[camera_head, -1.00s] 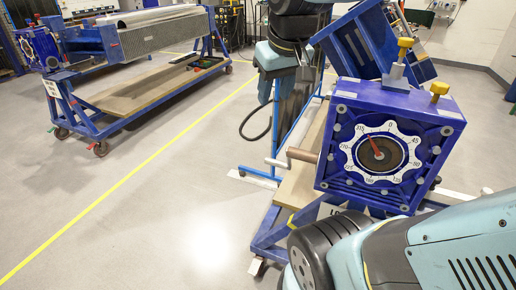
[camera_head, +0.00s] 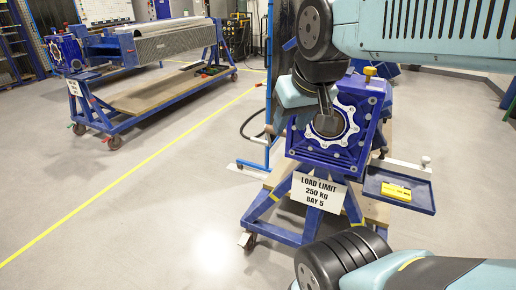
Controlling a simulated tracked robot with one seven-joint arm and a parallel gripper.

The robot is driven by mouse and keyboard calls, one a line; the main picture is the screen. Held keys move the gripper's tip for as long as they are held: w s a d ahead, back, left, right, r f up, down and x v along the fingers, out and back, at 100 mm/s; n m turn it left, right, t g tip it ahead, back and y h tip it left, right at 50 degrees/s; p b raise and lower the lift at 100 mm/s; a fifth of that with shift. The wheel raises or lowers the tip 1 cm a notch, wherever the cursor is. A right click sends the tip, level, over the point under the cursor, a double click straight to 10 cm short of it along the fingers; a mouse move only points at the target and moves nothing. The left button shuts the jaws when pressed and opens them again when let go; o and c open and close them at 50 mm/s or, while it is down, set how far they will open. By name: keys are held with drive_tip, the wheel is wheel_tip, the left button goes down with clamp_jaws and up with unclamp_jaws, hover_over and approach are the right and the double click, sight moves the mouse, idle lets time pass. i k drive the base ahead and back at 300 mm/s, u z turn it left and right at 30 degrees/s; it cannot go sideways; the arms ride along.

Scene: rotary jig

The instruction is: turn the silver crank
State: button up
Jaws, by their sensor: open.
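A silver crank (camera_head: 405,167) with a pale knob sticks out to the right of the blue gearbox (camera_head: 317,155), above a blue side tray. The gearbox carries a white, scalloped dial plate (camera_head: 350,124), now partly covered by my arm. My gripper (camera_head: 328,122) is in front of the dial, pointing down, away from the crank. Its fingers are dark and small, and whether they touch the dial is unclear. They are open, with nothing visibly held.
The side tray (camera_head: 420,202) holds a yellow object (camera_head: 397,192). A load limit sign (camera_head: 318,192) hangs on the blue wheeled frame (camera_head: 275,232). A second blue cart (camera_head: 150,95) stands at the back left. The floor between is clear.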

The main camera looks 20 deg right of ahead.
sight(269, 129)
drive_tip(key=u, duration=0.65)
drive_tip(key=k, duration=0.1)
drive_tip(key=u, duration=1.25)
drive_tip(key=i, duration=1.65)
drive_tip(key=z, duration=2.6)
drive_tip(key=i, duration=0.35)
drive_tip(key=u, duration=0.15)
